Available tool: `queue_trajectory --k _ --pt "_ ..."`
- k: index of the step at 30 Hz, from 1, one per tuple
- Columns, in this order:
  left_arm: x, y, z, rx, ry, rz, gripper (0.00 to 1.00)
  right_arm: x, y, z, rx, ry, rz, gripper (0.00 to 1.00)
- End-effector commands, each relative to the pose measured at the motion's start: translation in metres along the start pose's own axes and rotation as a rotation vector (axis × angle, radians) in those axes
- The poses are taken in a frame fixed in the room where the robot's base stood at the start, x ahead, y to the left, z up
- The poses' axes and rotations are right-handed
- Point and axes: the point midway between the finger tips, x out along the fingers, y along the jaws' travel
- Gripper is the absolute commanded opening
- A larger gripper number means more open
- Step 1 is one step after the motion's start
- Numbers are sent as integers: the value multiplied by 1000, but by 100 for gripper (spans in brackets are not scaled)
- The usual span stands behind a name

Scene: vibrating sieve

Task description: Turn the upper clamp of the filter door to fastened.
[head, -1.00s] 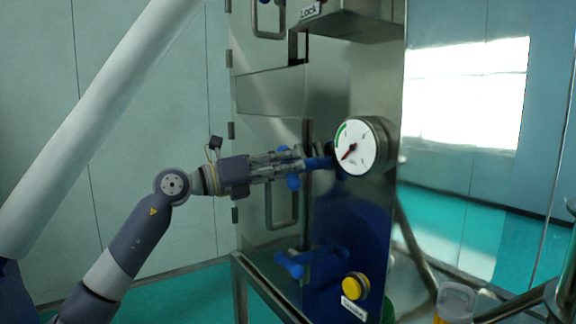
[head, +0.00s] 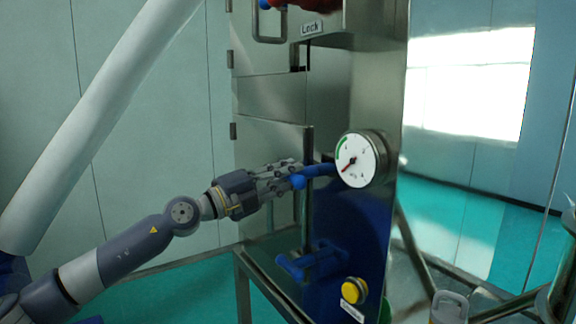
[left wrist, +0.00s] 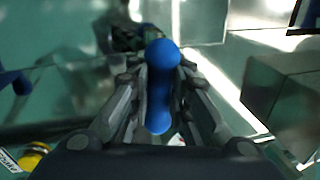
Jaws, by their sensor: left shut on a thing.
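The blue upper clamp (head: 319,170) sits at mid-height on the steel cabinet front, just left of the round gauge. My left gripper (head: 290,176) comes in from the left and is shut on its handle. In the left wrist view the blue handle (left wrist: 160,90) lies lengthwise between the two fingers, with a rounded end at the top. The fingers cover part of the clamp in the head view, so I cannot tell its exact angle. My right gripper is not in view.
A white dial gauge (head: 356,160) juts out close right of the upper clamp. A blue lower clamp (head: 305,262) and a yellow button (head: 353,290) are below. Free room lies left of the cabinet.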

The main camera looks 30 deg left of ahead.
Motion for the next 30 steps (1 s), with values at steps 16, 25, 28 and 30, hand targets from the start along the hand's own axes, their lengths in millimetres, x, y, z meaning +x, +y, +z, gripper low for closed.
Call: queue_trajectory --k 16,25,28,30 --pt "0 2 0 -140 -27 0 0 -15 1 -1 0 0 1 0" --pt "0 2 0 -142 -27 0 0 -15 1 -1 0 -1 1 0" --pt "0 2 0 -142 -27 0 36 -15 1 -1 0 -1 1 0" --pt "0 2 0 -141 -26 0 39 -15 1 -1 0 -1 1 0"
